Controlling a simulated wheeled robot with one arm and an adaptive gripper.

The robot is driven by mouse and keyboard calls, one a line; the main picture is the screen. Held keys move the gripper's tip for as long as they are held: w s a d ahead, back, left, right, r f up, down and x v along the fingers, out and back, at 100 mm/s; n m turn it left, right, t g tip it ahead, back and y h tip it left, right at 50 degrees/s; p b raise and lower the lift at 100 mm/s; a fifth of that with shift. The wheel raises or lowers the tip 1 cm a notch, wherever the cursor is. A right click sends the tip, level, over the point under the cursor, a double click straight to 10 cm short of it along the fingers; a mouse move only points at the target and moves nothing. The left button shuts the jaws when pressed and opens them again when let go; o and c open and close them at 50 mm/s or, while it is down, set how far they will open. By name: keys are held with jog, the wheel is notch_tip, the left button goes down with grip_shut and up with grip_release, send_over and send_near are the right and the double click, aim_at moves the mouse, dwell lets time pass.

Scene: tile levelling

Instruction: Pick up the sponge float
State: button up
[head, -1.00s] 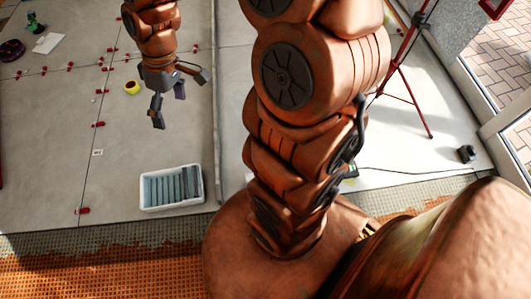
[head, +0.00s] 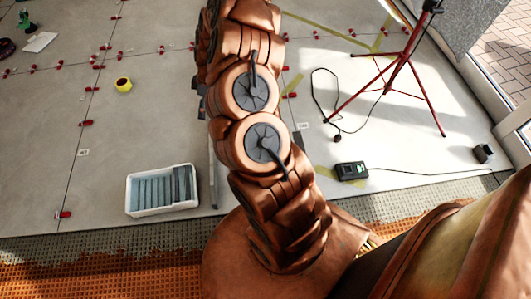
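I cannot make out a sponge float for certain in the head view. A white tub (head: 133,203) with grey-blue ribbed contents (head: 165,188) stands on the tiles near their front edge, left of my arm. My gripper (head: 200,98) is mostly hidden behind my arm links; only small dark parts show at the arm's left edge, above and right of the tub. Whether it is open or shut, or holds anything, is hidden.
Red levelling clips (head: 86,123) line the tile joints. A yellow roll (head: 123,85) lies left of centre. A red tripod (head: 405,60), a cable and a dark box (head: 351,171) are right of my arm. Bare tile surrounds the tub's left side.

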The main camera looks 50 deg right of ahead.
jog(key=s+d+f+h+b, duration=0.1)
jog(key=s+d+f+b, duration=0.1)
jog(key=d+f, duration=0.5)
jog(key=s+d+f+h+b, duration=0.1)
jog(key=s+d+f+b, duration=0.2)
jog(key=f, duration=0.8)
jog(key=s+d+f+n+g+h+b, duration=0.1)
jog(key=s+d+f+b, duration=0.2)
jog(key=s+d+f, duration=0.3)
jog(key=shift+d+f, duration=0.6)
jog(key=shift+d, duration=0.3)
jog(key=shift+d+f, duration=0.55)
jog(key=shift+d, duration=0.35)
jog(key=shift+d+f, duration=0.6)
jog(key=shift+d, duration=0.3)
jog(key=shift+a+f+b, duration=0.2)
jog(key=shift+f+b, duration=0.7)
jog(key=shift+f, duration=0.95)
jog(key=shift+a+f+b, duration=0.15)
jog(key=shift+f+b, duration=0.75)
jog(key=shift+f, duration=0.95)
jog(key=c, duration=1.1)
jog(key=shift+r, duration=0.1)
